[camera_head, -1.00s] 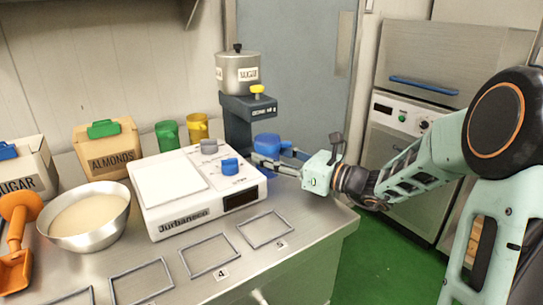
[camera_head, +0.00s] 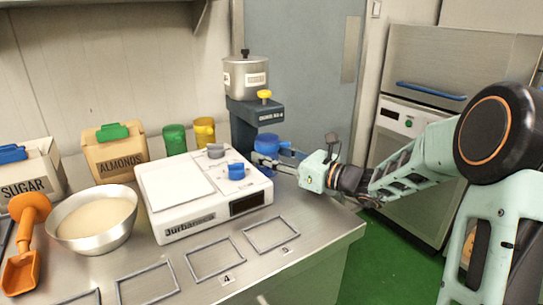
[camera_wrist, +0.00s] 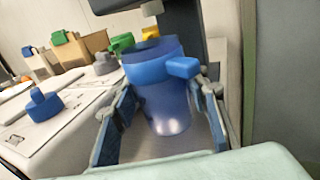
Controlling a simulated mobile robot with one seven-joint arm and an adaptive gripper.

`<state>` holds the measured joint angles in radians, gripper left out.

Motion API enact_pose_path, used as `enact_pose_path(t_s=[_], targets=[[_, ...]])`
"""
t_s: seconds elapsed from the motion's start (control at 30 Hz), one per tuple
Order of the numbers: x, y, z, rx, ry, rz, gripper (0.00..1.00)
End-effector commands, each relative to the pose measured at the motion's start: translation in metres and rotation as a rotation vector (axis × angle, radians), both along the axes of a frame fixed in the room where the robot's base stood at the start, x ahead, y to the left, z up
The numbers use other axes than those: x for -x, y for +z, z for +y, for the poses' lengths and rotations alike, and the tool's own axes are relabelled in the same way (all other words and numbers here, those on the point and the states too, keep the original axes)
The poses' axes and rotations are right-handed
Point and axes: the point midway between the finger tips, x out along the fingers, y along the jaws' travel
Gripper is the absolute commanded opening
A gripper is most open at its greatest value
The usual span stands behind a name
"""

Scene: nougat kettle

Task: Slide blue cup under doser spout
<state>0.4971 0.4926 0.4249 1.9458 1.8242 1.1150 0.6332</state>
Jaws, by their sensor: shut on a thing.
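The blue cup (camera_head: 266,145) stands upright at the foot of the dark doser (camera_head: 254,112), and it fills the middle of the wrist view (camera_wrist: 160,95). My gripper (camera_head: 270,160) is around the cup, one finger on each side, and is shut on it. In the wrist view the fingers (camera_wrist: 166,120) flank the cup's lower body. The dark doser column (camera_wrist: 185,30) rises just behind the cup. The doser carries a metal sugar pot on top and a yellow knob (camera_head: 264,95). The spout itself cannot be made out clearly.
A white scale (camera_head: 185,222) with a blue knob (camera_head: 236,172) stands left of the cup. Green (camera_head: 175,139) and yellow (camera_head: 204,131) cups stand behind it. A bowl (camera_head: 95,241) and almonds box (camera_head: 115,160) are farther left. The counter's right edge is near my arm.

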Motion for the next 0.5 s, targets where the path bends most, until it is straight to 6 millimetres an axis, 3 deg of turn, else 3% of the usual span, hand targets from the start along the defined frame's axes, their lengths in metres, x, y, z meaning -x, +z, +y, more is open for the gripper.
enact_pose_path(t_s=[0.5], targets=[[-0.007,0.0,0.0044,0.0,-0.001,0.0,0.18]])
